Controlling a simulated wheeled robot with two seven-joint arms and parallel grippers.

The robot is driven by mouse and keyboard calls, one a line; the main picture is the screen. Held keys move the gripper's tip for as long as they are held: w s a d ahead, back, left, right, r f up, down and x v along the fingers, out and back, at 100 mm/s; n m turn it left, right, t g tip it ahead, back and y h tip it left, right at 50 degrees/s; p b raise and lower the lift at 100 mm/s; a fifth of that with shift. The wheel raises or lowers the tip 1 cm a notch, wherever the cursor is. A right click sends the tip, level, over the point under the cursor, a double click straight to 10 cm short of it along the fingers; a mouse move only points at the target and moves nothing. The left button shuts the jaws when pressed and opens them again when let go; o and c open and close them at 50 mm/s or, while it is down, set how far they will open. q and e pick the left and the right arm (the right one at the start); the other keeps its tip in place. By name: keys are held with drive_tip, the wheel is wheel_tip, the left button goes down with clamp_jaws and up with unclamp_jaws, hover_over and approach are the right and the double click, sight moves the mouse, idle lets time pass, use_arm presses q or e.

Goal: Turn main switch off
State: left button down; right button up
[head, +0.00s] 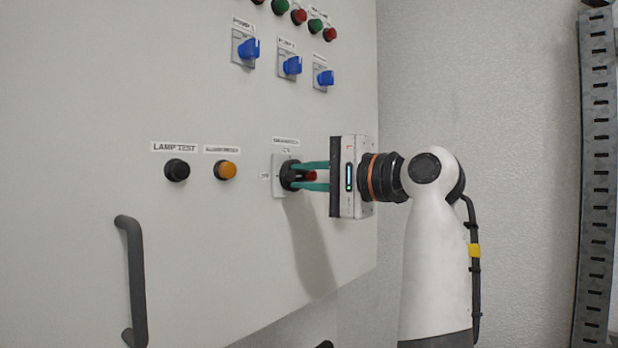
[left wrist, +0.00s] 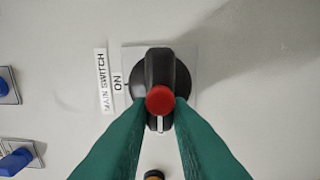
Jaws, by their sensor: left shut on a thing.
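The main switch (head: 287,175) is a black rotary knob with a red centre on a light square plate on the cabinet front. In the left wrist view the knob (left wrist: 160,65) has its bar upright in the picture, with a white mark at its lower end, away from the ON label (left wrist: 117,84). In the head view ON is above the knob and a small OFF label (head: 264,177) is to its left. My left gripper (head: 308,176) is shut on the knob, one green finger on each side of the bar. The fingers hide part of the knob.
A black lamp test button (head: 177,170) and a yellow button (head: 226,170) are left of the switch. Blue pump switches (head: 249,49) and red and green lamps (head: 298,16) are above. A dark handle (head: 131,280) projects at lower left. A perforated metal post (head: 596,180) stands at right.

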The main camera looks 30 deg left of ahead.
idle(0.6)
use_arm(q)
drive_tip(key=c, duration=1.3)
unclamp_jaws()
drive_tip(key=shift+a, duration=0.1)
drive_tip(key=d, duration=0.4)
drive_tip(key=d+b, duration=0.1)
drive_tip(key=d, duration=0.3)
drive_tip(key=s+d+b, duration=0.1)
drive_tip(key=d, duration=0.3)
